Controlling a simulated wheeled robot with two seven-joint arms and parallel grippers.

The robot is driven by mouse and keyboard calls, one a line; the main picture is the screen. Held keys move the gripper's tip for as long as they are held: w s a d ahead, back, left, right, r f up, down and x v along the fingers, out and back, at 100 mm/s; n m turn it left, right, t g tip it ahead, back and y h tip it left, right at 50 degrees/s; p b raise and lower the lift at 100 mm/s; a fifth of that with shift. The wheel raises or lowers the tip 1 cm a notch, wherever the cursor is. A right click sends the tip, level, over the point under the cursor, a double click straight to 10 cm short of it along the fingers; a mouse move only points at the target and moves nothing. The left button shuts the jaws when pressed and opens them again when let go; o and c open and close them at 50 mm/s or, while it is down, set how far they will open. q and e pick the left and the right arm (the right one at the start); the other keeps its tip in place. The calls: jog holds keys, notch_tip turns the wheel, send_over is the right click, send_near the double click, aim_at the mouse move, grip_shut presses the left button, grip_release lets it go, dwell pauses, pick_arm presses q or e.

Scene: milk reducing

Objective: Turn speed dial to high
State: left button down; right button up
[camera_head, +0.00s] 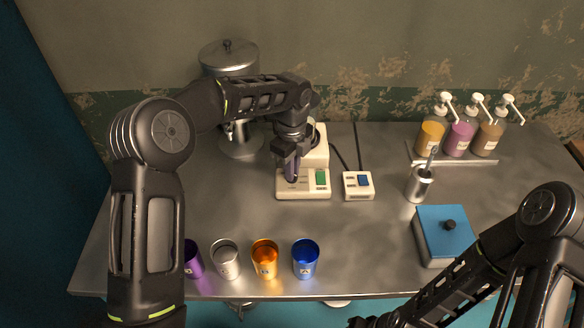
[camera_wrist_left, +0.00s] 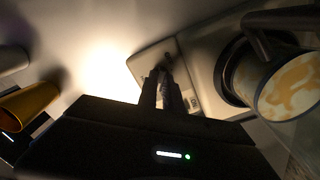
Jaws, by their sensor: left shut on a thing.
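In the left wrist view the two fingers (camera_wrist_left: 166,84) come together on the pale panel (camera_wrist_left: 150,58). The speed dial is hidden between and under the fingertips, so its setting cannot be read. Only a dark part of my right gripper (camera_head: 368,321) shows at the bottom edge of the head view.
Purple, silver, orange (camera_head: 265,257) and blue cups line the front edge. A blue-lidded box (camera_head: 444,228), a metal holder (camera_head: 419,186) and pump bottles (camera_head: 459,138) stand right. A metal canister (camera_head: 229,62) is behind.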

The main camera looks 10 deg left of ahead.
pick_arm(q)
jog(key=m+p, duration=0.1)
jog(key=m, duration=0.4)
jog(key=shift+r+m, duration=0.1)
jog(key=shift+m, duration=0.2)
jog(key=m, duration=0.4)
jog(key=shift+m+p, duration=0.3)
jog(key=shift+m, duration=0.1)
jog(key=c, duration=1.5)
grip_release()
jog(key=shift+r+b, duration=0.75)
jog(key=shift+r, duration=3.1)
jog(key=shift+f, duration=0.1)
